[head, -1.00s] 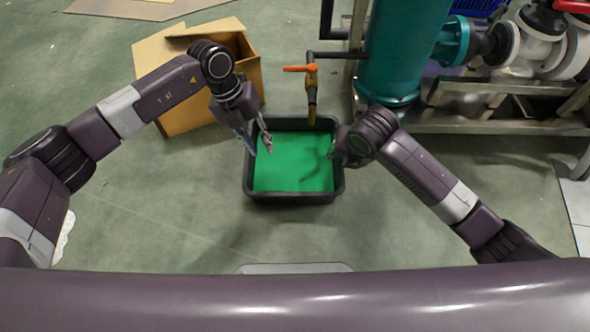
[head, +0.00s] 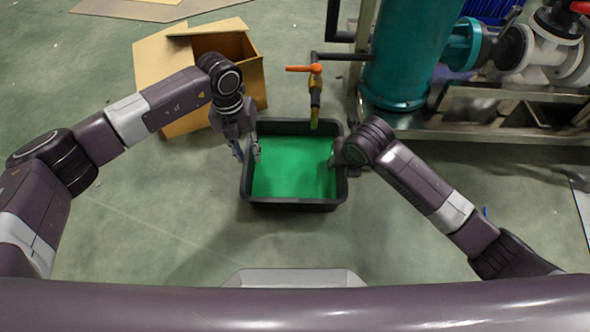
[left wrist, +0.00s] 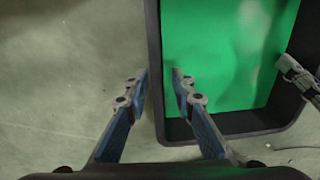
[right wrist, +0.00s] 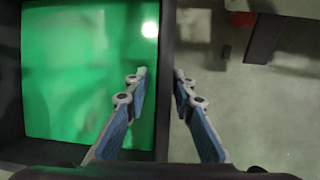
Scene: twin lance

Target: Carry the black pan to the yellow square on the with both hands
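The black pan (head: 293,204) with a bright green inner floor stands on the floor in front of me. My left gripper (head: 246,153) is over its left wall. In the left wrist view the left fingers (left wrist: 159,73) are apart, one on each side of the pan's wall (left wrist: 153,30). My right gripper (head: 334,157) is at the right wall, partly hidden by its arm. In the right wrist view the right fingers (right wrist: 160,72) are apart, with the pan's wall (right wrist: 167,110) between them. I cannot tell whether any finger touches the wall. I see no yellow square.
An open cardboard box (head: 245,75) stands behind my left gripper. A pipe with an orange handle (head: 304,68) and a yellow nozzle hangs just behind the pan. A teal tank (head: 410,55) and metal frame stand back right. Floor left and in front is clear.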

